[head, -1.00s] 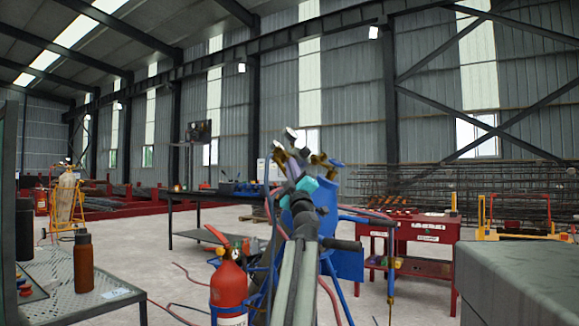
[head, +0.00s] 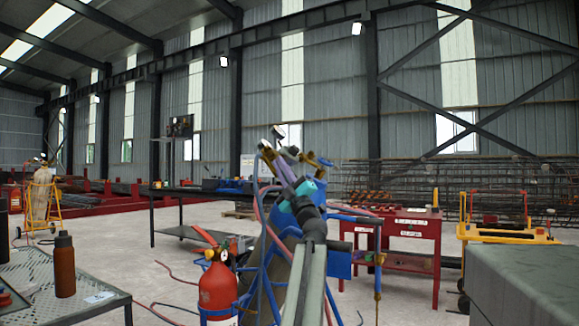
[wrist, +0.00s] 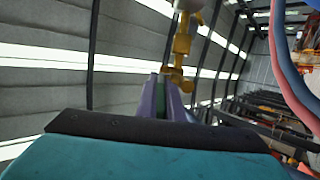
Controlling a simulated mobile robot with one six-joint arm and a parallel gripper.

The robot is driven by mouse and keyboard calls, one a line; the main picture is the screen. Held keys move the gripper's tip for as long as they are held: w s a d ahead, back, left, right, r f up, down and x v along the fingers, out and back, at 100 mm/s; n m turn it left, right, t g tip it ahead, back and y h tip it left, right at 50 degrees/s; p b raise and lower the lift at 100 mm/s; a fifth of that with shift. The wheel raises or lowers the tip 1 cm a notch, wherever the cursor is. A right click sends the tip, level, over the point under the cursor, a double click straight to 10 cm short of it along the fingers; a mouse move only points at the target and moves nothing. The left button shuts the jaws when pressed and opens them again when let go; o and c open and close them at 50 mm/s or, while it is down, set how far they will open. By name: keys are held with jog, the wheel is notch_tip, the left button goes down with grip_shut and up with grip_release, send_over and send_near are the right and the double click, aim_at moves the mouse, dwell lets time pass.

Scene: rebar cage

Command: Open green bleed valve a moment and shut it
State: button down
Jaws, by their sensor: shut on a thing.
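My gripper (wrist: 161,84) has purple fingers, shut in the wrist view on a narrow green piece (wrist: 162,106), which I take to be the green bleed valve. The fingers hide most of it. A brass fitting (wrist: 181,48) rises just beyond the fingertips. In the head view my gripper (head: 282,163) is at the top of the blue cylinder cart, among brass fittings (head: 272,153). The valve cannot be made out there.
Red and blue hoses (wrist: 290,70) hang at the right of the wrist view. A red extinguisher (head: 217,287) stands left of the blue cart frame (head: 341,264). A red tool table (head: 412,227) stands behind at the right. A mesh table (head: 90,288) with a brown bottle (head: 64,266) is left.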

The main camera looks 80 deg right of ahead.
jog(key=shift+s+d+f, duration=0.2)
jog(key=shift+f, duration=0.05)
jog(key=c, duration=2.3)
grip_release()
jog(key=shift+o, duration=0.6)
jog(key=shift+s+d+f, duration=0.1)
jog(key=shift+s+d, duration=0.05)
jog(key=shift+a, duration=0.2)
jog(key=shift+a, duration=0.1)
